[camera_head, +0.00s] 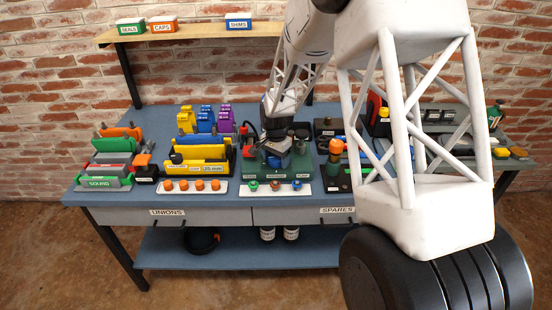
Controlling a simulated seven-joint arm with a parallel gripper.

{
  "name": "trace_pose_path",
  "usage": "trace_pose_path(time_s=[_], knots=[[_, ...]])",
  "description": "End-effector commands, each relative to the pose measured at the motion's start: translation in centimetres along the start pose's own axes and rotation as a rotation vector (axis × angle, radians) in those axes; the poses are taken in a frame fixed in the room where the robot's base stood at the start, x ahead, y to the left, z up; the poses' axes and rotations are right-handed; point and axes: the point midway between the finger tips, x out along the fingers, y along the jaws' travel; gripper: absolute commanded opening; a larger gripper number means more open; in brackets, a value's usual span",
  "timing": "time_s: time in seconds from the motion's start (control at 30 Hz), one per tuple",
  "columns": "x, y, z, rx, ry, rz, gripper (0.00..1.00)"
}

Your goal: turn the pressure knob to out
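A green test unit (265,168) stands at the middle of the blue bench, with small labels along its front; one seems to read PUMP. My gripper (276,150) points down over this unit, low among its parts. The fingertips are small and blend with the dark fittings, so I cannot tell whether they are open or shut, or touching anything. A round dark part (301,131) shows just right of the gripper. I cannot tell which part is the pressure knob; my gripper and arm cover some of the unit.
A white strip (262,188) with coloured knobs lies before the unit. Yellow and blue racks (200,153) stand left, an orange-topped fitting (336,150) right. A wooden shelf (190,34) with labelled boxes is above. My arm hides much of the bench's right side.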

Motion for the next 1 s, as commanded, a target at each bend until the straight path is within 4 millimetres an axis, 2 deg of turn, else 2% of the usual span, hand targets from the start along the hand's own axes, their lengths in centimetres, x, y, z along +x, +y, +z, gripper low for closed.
trace_pose_path(time_s=[0.03,0.2,0.23,0.67,1.0], knots=[[0.00,0.00,0.00,0.000,0.000,0.000,0.65],[-0.01,0.00,0.00,0.000,0.000,0.000,0.39],[-0.01,0.00,0.00,0.000,0.000,0.000,0.37],[-0.05,0.00,0.00,-0.069,0.000,0.000,0.37],[-0.07,0.01,0.00,-0.293,0.000,0.000,0.37]])
